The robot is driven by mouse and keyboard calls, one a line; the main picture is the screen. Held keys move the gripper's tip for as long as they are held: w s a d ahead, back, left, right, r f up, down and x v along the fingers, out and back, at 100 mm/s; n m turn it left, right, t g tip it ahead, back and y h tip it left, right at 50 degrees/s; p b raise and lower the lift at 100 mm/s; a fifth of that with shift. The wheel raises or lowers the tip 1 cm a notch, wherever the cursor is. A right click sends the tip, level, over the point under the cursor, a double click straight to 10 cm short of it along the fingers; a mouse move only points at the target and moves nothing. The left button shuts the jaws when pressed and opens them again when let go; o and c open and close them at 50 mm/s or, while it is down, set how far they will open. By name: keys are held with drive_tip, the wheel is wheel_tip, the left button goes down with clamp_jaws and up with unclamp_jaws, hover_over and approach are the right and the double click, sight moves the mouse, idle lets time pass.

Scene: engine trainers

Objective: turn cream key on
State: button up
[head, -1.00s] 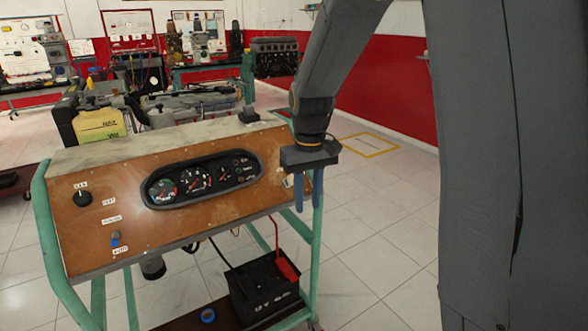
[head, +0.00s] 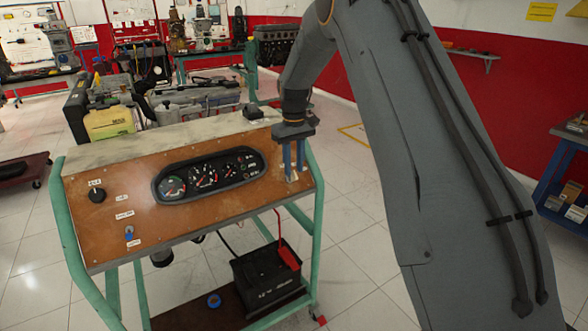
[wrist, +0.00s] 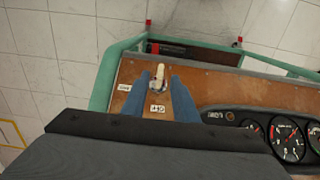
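The cream key (wrist: 158,74) shows in the wrist view on the brown panel (wrist: 205,90), with a grey base under it. My gripper (wrist: 161,79) is open, with one blue finger on each side of the key. A gap shows between the key and each finger, so the key does not look gripped. In the head view my gripper (head: 294,170) points down at the right end of the console panel (head: 215,205). There the key is mostly hidden by the fingers. Small white labels lie beside the key in the wrist view; their text is too small to read surely.
A gauge cluster (head: 208,176) sits left of my gripper on the panel. A black knob (head: 97,195) and a blue switch (head: 129,233) are further left. A green tube frame (head: 318,220) borders the console. A black battery (head: 265,275) stands below.

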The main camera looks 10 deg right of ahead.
drive_tip(key=shift+f, duration=1.15)
clamp_jaws()
drive_tip(key=shift+d, duration=0.1)
drive_tip(key=shift+w+d+m+y+b, duration=0.15)
drive_tip(key=shift+m+y+b, duration=0.35)
drive_tip(key=shift+m+y, duration=0.55)
drive_tip(key=shift+d+f+m+g+y+b, duration=0.15)
drive_tip(key=shift+m+y+b, duration=0.35)
drive_tip(key=shift+m+y, duration=0.4)
drive_tip(key=shift+d+r+m+g+y+b, duration=0.15)
drive_tip(key=shift+m+y+b, duration=0.35)
drive_tip(key=shift+m+y, duration=0.35)
drive_tip(key=shift+f, duration=0.1)
